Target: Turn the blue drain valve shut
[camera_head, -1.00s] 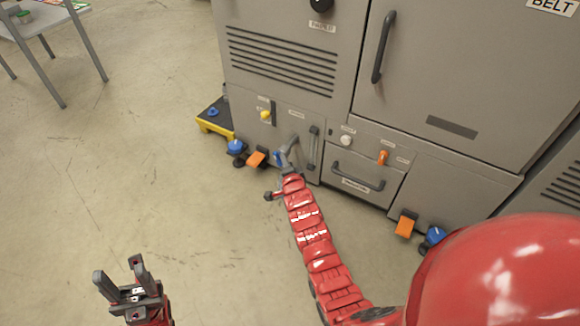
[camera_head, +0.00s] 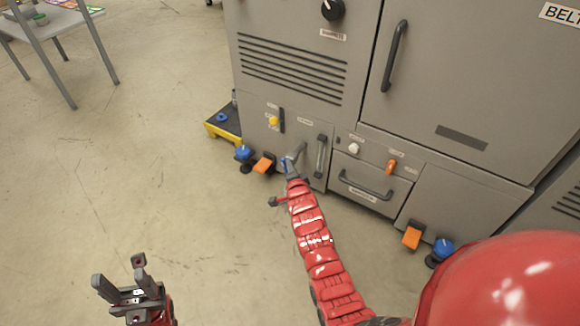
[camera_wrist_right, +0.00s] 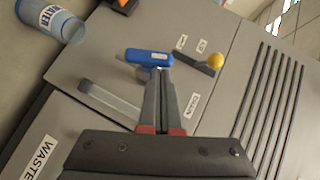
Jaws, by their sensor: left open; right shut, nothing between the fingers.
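The blue drain valve handle (camera_wrist_right: 147,57) lies crosswise just beyond my right fingertips in the right wrist view. In the head view only a small blue bit of it (camera_head: 286,162) shows at the low front panel, partly hidden by my right gripper. My right gripper (camera_wrist_right: 159,72) is shut and empty, with its tips at the handle's near side; I cannot tell if they touch it. It also shows in the head view (camera_head: 291,172). My left gripper (camera_head: 122,272) is open and empty over bare floor, well away from the machine.
A yellow knob (camera_wrist_right: 215,61) sits right of the valve.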

